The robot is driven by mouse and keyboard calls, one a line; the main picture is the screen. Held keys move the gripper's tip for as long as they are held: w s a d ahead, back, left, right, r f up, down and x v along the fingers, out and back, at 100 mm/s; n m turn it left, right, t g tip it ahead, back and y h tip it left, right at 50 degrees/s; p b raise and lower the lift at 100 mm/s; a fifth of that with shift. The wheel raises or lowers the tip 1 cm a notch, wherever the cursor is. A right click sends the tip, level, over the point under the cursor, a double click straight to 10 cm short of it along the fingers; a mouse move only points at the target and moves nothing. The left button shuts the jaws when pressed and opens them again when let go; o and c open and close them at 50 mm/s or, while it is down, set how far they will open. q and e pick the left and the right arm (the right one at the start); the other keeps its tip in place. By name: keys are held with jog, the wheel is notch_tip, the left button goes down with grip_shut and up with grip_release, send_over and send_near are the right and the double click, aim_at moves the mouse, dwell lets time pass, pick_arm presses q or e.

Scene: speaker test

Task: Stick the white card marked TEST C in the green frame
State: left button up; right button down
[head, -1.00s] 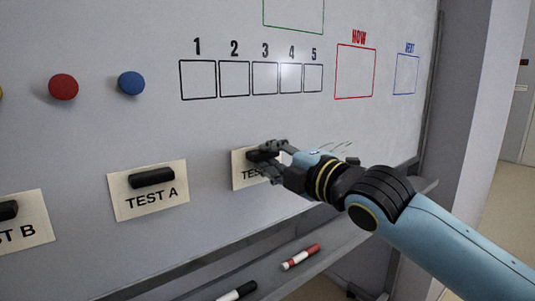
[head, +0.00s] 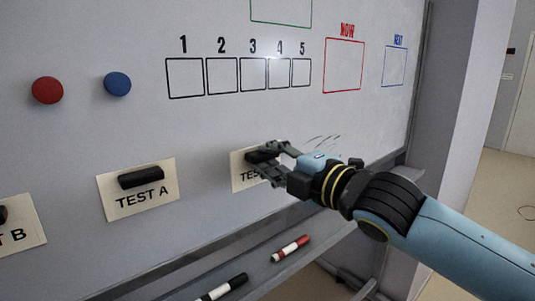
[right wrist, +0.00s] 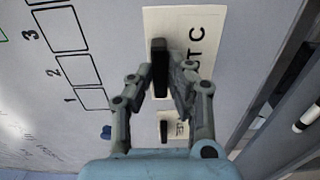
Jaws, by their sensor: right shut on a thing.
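The white card marked TEST C (head: 240,172) is at the lower middle of the whiteboard in the head view, right of the TEST A card. My right gripper (head: 262,158) is shut on the black handle of this card and covers much of its lettering. In the right wrist view, the gripper (right wrist: 160,78) has one finger on each side of the black handle (right wrist: 160,62), and the card (right wrist: 185,22) reads "ST C". I cannot tell whether the card touches the board. The green frame (head: 281,24) is at the top edge of the head view, only its lower part showing, empty there. My left gripper is not in view.
TEST A (head: 113,206) and TEST B (head: 30,218) cards are to the left. Red (head: 47,90) and blue (head: 117,84) magnets, numbered boxes and a red NOW frame (head: 343,92) are above. A red marker (head: 290,248) and a black marker (head: 222,288) lie on the ledge below.

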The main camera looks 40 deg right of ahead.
jog(key=shift+s+d+p, duration=0.1)
jog(key=shift+s+p, duration=0.45)
jog(key=shift+s, duration=0.65)
